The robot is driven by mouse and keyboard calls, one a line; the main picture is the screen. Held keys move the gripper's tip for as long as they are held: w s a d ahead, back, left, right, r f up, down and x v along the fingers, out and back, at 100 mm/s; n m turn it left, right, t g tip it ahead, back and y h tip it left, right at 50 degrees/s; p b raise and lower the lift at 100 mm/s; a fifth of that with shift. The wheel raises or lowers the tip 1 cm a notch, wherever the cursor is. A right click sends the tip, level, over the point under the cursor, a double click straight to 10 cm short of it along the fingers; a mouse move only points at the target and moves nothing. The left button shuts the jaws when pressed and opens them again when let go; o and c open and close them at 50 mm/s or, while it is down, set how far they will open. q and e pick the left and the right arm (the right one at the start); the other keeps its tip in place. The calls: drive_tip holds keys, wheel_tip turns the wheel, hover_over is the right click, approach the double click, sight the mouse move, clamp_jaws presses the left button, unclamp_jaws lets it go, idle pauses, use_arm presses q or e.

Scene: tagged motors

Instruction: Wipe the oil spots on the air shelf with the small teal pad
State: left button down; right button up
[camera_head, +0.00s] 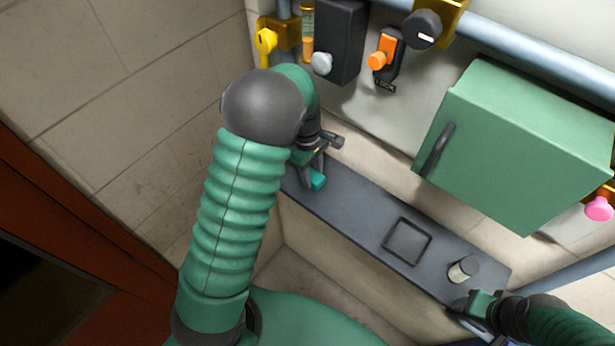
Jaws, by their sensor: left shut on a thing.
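The air shelf (355,212) is a long dark grey ledge running from the middle down to the lower right. My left gripper (320,168) is over its left end, shut on the small teal pad (318,182). The pad is low at the shelf's left end; I cannot tell whether it touches the surface. I cannot make out any oil spots; the arm and gripper hide part of that end. My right gripper (466,305) is at the shelf's lower right end, partly hidden, and its jaws are not clear.
A dark square tray (407,241) and a small metal cylinder (462,270) sit on the shelf's right half. A green cabinet (520,145) juts from the wall above. A yellow valve (266,40), black box (340,40) and orange knob (381,55) are higher up.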

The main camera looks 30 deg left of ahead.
sight(306, 191)
use_arm(q)
drive_tip(key=shift+w+d, duration=0.1)
drive_tip(key=shift+w, duration=0.2)
drive_tip(key=w+p, duration=0.1)
drive_tip(key=w, duration=0.1)
drive_tip(key=shift+w+d, duration=0.1)
drive_tip(key=shift+w, duration=0.25)
drive_tip(key=shift+r, duration=0.1)
drive_tip(key=shift+s+f, duration=0.35)
drive_tip(key=shift+s, duration=0.25)
drive_tip(key=shift+s+f, duration=0.15)
drive_tip(key=shift+s, duration=2.05)
drive_tip(key=shift+s+a, duration=0.2)
drive_tip(key=shift+s, duration=0.45)
